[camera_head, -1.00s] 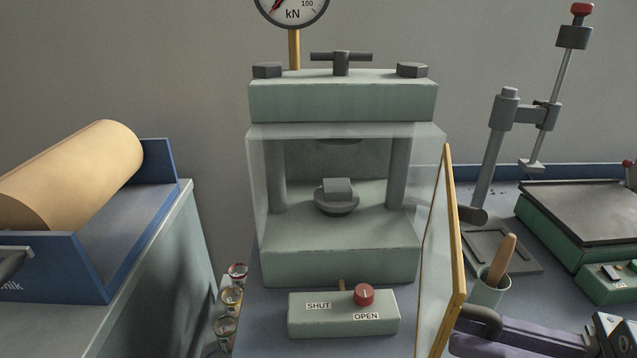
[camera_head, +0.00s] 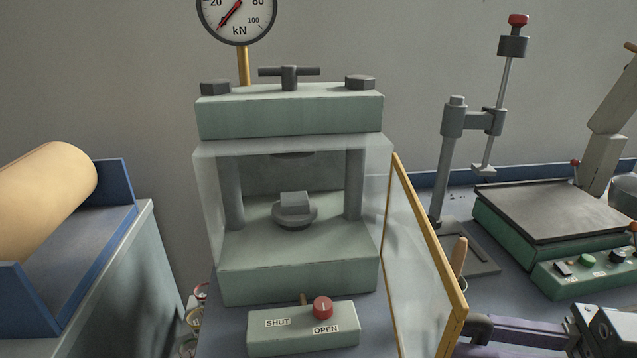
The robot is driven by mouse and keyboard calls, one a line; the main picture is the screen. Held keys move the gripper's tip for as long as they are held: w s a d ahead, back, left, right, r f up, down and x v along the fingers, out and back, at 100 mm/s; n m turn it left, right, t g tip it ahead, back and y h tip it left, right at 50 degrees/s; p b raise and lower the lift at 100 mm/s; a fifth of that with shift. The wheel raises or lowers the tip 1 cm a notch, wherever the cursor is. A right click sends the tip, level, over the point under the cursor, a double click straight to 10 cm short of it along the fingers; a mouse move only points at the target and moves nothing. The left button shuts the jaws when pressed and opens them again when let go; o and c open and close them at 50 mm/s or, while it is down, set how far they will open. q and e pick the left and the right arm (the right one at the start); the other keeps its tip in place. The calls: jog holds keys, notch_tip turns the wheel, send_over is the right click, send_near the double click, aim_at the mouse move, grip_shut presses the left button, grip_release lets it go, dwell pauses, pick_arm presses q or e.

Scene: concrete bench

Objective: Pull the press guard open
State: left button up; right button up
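The press guard (camera_head: 418,265) is a clear panel in a yellow frame at the right front of the green press (camera_head: 300,280). It stands swung outward, with its free edge toward me and to the right, leaving the press front uncovered. My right gripper (camera_head: 474,330) is at the lower right, close beside the guard's near edge. Its fingertips are partly hidden by the frame, so I cannot tell whether they touch it or how wide they are. My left gripper is out of view.
A control box (camera_head: 303,328) with a red knob and SHUT and OPEN labels sits before the press. A wooden-handled tool (camera_head: 459,256) stands partly behind the guard. A green hot-plate-like unit (camera_head: 545,212) is at right, a blue roller tray (camera_head: 70,250) at left.

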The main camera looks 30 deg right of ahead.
jog(key=o, duration=0.3)
jog(key=b+v, duration=0.1)
jog(key=v, duration=0.9)
dwell(0.4)
